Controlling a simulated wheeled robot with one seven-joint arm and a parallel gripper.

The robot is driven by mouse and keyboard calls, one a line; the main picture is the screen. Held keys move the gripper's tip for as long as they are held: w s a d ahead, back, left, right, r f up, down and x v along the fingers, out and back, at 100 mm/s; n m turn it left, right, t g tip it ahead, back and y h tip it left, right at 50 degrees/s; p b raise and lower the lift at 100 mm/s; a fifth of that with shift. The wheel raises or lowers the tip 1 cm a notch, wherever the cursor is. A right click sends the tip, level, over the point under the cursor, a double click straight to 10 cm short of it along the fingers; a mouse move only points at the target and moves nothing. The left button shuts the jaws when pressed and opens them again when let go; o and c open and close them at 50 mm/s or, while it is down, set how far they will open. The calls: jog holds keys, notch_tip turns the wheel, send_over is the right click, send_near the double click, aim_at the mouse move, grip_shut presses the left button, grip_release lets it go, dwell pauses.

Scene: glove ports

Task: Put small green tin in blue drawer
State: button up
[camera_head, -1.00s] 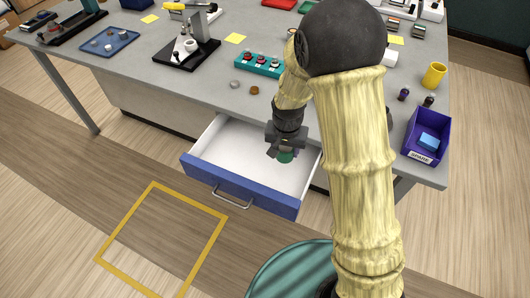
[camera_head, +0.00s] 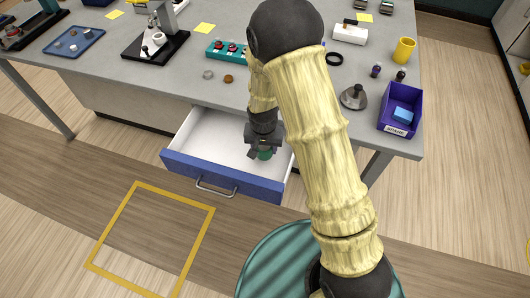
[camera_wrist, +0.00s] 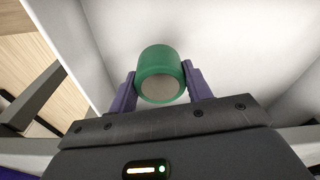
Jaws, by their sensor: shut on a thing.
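The small green tin (camera_wrist: 160,75) is held between the two fingers of my gripper (camera_wrist: 160,88) in the wrist view. Its round pale end faces the camera. In the head view my gripper (camera_head: 262,150) points down over the right part of the open blue drawer, with the green tin (camera_head: 265,154) at its tip. The drawer (camera_head: 221,180) has a blue front with a metal handle and a white inside, and it stands pulled out from under the grey table. The inside looks empty apart from the tin. I cannot tell whether the tin touches the drawer floor.
On the table (camera_head: 190,78) stand a purple bin (camera_head: 388,118) with a blue block, a yellow cup (camera_head: 404,50), a teal button box (camera_head: 226,50), a microscope (camera_head: 158,38) and a blue tray (camera_head: 73,42). A yellow square (camera_head: 150,240) marks clear floor in front.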

aim_at(264, 153)
jog(key=f, duration=0.3)
jog(key=shift+w+f, duration=0.25)
jog(key=shift+f, duration=0.05)
jog(key=shift+d, duration=0.15)
jog(key=shift+s, duration=0.1)
jog(key=o, duration=0.6)
jog(key=shift+a+f, duration=0.15)
jog(key=shift+a, duration=0.05)
jog(key=o, duration=0.5)
jog(key=shift+s+a, duration=0.2)
jog(key=shift+d, duration=0.15)
